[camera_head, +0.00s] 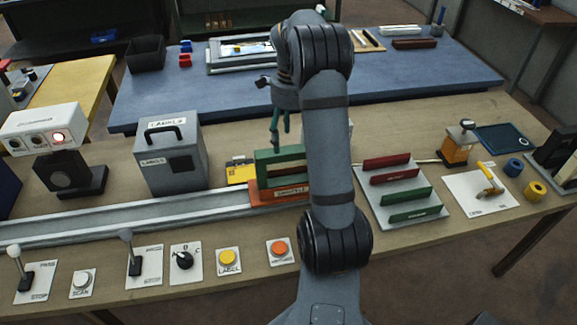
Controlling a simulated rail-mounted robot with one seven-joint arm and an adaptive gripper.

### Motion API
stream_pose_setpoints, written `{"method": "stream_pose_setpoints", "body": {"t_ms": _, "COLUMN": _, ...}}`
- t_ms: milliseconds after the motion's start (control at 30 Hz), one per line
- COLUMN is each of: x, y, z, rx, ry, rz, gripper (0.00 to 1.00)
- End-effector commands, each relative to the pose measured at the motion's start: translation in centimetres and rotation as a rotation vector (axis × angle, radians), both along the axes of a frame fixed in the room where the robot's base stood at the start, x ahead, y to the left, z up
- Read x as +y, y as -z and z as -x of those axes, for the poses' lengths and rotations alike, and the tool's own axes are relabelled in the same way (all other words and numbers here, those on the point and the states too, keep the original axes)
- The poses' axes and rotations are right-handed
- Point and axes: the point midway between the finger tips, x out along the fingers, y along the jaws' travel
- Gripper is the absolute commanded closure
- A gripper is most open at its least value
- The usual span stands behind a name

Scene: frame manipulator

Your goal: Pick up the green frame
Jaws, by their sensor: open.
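A green frame (279,155) stands upright in an orange-red block (277,196) on the pale rail in the middle of the bench. Its right side is partly hidden behind my arm. My gripper (280,134) points down just above the frame's top edge, its teal fingers apart and nothing seen between them. I cannot tell whether a fingertip touches the frame.
A grey rack (404,218) holding red and green plates stands to the right. A grey box with a handle (170,156) stands to the left. A yellow item (241,174) is beside the frame. Levers and buttons (229,260) line the front edge.

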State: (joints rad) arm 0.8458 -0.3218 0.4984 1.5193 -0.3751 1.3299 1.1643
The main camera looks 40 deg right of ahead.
Motion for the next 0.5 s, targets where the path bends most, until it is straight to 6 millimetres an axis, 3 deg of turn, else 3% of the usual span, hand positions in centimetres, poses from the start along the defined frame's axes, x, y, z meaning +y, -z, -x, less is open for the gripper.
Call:
{"method": "stream_pose_setpoints", "body": {"t_ms": 267, "x": 0.2, "y": 2.5, "z": 0.1, "rx": 0.001, "ry": -0.002, "rz": -0.002, "gripper": 0.32}}
{"method": "stream_pose_setpoints", "body": {"t_ms": 500, "x": 0.4, "y": 5.8, "z": 0.1, "rx": 0.000, "ry": -0.002, "rz": -0.001, "gripper": 0.32}}
